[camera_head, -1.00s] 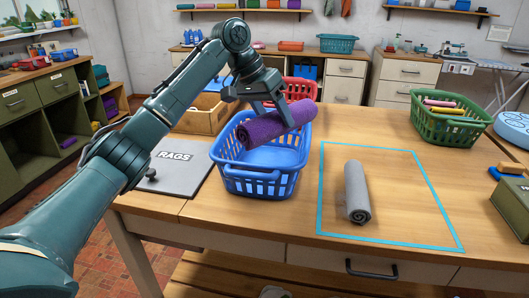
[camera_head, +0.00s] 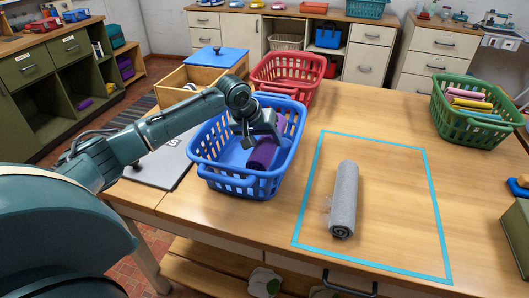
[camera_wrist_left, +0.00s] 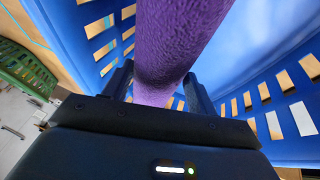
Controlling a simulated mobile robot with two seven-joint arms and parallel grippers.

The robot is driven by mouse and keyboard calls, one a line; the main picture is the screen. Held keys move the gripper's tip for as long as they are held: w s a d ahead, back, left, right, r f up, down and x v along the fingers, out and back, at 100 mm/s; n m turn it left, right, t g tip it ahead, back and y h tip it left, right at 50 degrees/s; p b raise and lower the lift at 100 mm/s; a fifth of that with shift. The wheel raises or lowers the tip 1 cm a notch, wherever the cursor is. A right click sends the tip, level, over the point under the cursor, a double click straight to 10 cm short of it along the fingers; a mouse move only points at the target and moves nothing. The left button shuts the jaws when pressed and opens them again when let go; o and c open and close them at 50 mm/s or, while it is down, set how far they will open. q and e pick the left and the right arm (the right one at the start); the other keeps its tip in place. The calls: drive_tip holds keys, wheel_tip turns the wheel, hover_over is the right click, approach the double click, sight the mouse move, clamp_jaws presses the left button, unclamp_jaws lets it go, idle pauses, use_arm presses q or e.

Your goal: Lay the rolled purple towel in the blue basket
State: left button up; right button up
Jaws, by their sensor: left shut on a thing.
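The rolled purple towel (camera_head: 261,156) is inside the blue basket (camera_head: 228,182), toward its right side and below the rim. My left gripper (camera_head: 262,137) reaches down into the basket and is shut on the towel's middle, hiding part of it. In the left wrist view the towel (camera_wrist_left: 178,35) runs between the two fingers (camera_wrist_left: 158,92), with blue slotted basket walls (camera_wrist_left: 275,95) on both sides. I cannot tell whether the towel touches the basket floor. My right gripper is not in view.
A rolled grey towel (camera_head: 343,198) lies inside a blue outlined area (camera_head: 428,190) on the table. A red basket (camera_head: 290,75) and an open wooden box (camera_head: 206,84) stand behind the blue basket. A green basket (camera_head: 462,122) holding rolled towels is at right. A grey mat (camera_head: 155,170) lies at left.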

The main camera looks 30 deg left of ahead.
use_arm(q)
drive_tip(key=shift+f, duration=2.35)
drive_tip(key=o, duration=0.9)
drive_tip(key=shift+f, duration=0.15)
drive_tip(key=v, duration=1.2)
drive_tip(key=shift+w+d, duration=0.15)
